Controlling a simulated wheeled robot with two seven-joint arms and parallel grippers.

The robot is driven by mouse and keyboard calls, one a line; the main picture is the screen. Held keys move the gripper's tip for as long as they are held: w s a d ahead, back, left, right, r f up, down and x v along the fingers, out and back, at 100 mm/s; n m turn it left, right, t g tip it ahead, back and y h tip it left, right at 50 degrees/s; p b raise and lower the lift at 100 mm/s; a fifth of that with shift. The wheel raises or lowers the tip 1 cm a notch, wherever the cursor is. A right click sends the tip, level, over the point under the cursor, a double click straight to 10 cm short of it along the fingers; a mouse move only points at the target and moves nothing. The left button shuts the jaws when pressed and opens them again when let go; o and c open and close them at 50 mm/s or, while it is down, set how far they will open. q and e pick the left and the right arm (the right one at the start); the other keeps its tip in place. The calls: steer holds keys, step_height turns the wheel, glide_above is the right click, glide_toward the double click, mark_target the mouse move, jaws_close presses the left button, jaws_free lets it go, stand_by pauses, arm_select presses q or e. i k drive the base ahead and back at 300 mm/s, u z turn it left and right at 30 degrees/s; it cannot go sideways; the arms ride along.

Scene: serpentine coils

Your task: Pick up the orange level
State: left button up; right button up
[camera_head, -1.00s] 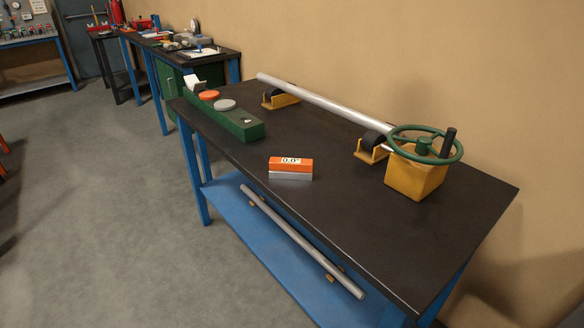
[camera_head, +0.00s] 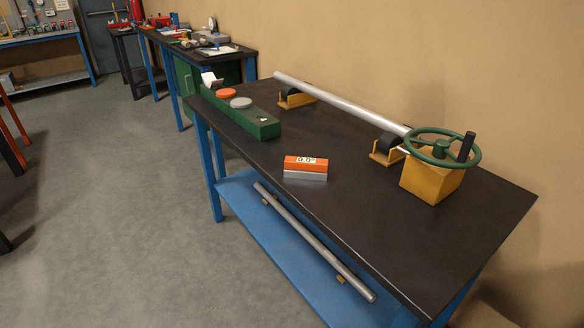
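The orange level (camera_head: 306,168) is a small block with an orange top, a silver base and a white display that seems to read 0.0°. It lies on the black tabletop (camera_head: 420,255) near the table's front edge, with nothing touching it. Neither of my grippers shows in the head view.
A green box with orange and grey buttons (camera_head: 240,112) sits left of the level. Behind it a silver pipe (camera_head: 340,103) rests on yellow roller stands, beside a yellow block with a green handwheel (camera_head: 440,150). Another pipe (camera_head: 310,240) lies on the blue lower shelf (camera_head: 265,232).

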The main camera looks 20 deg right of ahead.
mark_target(301, 168)
steer(key=u, duration=0.75)
steer(key=i, duration=3.4)
steer(key=z, duration=1.25)
